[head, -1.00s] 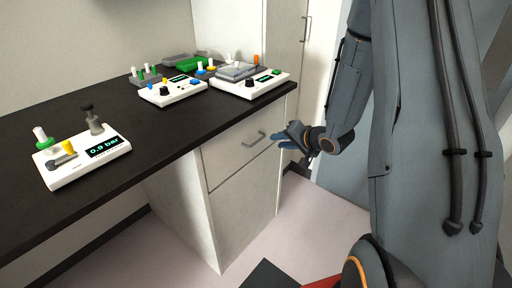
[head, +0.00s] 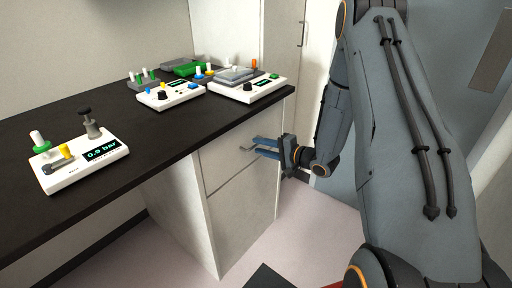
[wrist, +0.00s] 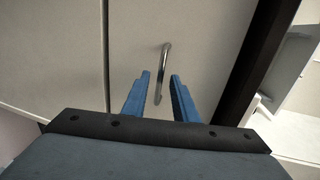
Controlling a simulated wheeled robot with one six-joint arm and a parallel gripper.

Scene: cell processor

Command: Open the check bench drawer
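The check bench drawer (head: 222,165) is the upper light front under the dark worktop, and it looks shut. Its curved metal handle (wrist: 163,72) shows in the wrist view, between and a little beyond the two blue fingers. In the head view the handle is mostly hidden by my gripper. My gripper (head: 264,147) is in front of the drawer, pointing at it. In the wrist view the fingers of my gripper (wrist: 155,85) are apart, with the near end of the handle between their tips. I see no finger touching the handle.
The dark worktop (head: 100,110) overhangs the drawer. A lower cabinet front (head: 245,215) is below the drawer. A tall cabinet (head: 285,40) stands behind.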

